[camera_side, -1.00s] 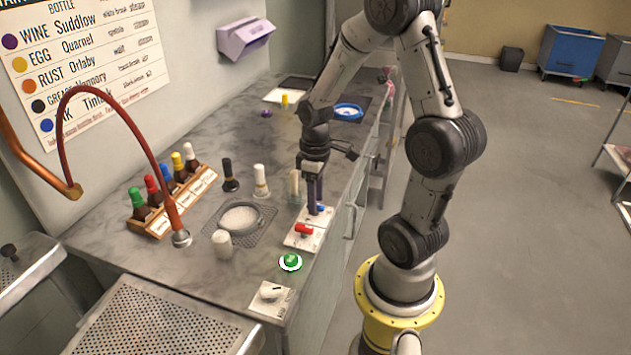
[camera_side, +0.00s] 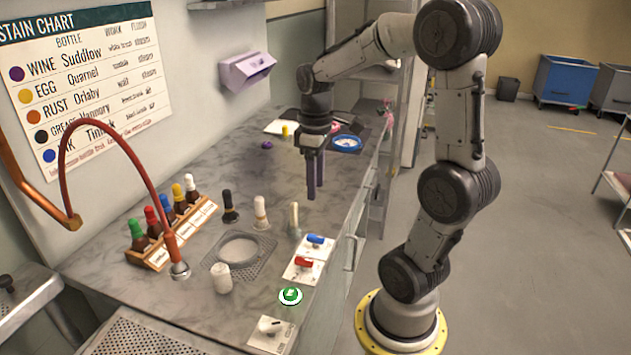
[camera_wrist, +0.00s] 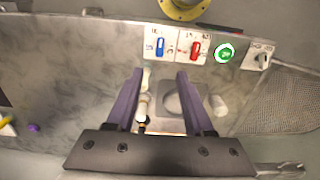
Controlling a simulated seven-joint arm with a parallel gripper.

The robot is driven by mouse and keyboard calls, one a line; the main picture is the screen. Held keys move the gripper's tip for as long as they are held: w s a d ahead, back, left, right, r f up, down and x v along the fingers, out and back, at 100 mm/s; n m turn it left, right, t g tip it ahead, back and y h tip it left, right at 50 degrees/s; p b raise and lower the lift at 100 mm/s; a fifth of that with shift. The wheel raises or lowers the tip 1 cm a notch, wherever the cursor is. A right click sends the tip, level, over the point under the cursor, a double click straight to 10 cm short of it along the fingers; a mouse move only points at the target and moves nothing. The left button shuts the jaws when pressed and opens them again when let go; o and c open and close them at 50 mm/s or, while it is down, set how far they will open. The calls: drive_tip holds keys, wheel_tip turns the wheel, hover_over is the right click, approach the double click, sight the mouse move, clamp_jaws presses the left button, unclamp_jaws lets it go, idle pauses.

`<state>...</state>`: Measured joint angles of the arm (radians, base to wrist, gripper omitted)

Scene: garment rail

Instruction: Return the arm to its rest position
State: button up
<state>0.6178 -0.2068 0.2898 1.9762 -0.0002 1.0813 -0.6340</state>
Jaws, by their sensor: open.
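My gripper (camera_side: 315,190) hangs above the marble counter, pointing down, with its purple fingers apart and nothing between them. In the wrist view my gripper (camera_wrist: 159,95) shows its two fingers spread over the counter. Below and in front of it in the side view is a panel with a blue lever (camera_side: 315,239) and a red lever (camera_side: 304,262). Both levers also show in the wrist view, the blue one (camera_wrist: 159,46) and the red one (camera_wrist: 195,48). The fingertips are clear of the levers.
A green button (camera_side: 291,295) and a white switch plate (camera_side: 270,332) sit along the counter's front edge. A bottle rack (camera_side: 175,235), a red hose (camera_side: 115,130), a round drain (camera_side: 238,250) and several brushes stand to the left. A blue-rimmed dish (camera_side: 346,143) lies behind.

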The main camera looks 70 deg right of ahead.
idle(0.3)
drive_tip(key=a+r+n+t, duration=0.25)
drive_tip(key=a+r, duration=0.25)
drive_tip(key=a, duration=0.3)
drive_tip(key=s+a+f+m+t, duration=0.1)
drive_tip(key=s+a+m+t, duration=0.1)
drive_tip(key=s+a, duration=0.4)
drive_tip(key=shift+a+m+t, duration=0.35)
drive_tip(key=shift+a+t, duration=0.2)
drive_tip(key=shift+a, duration=0.45)
idle(0.4)
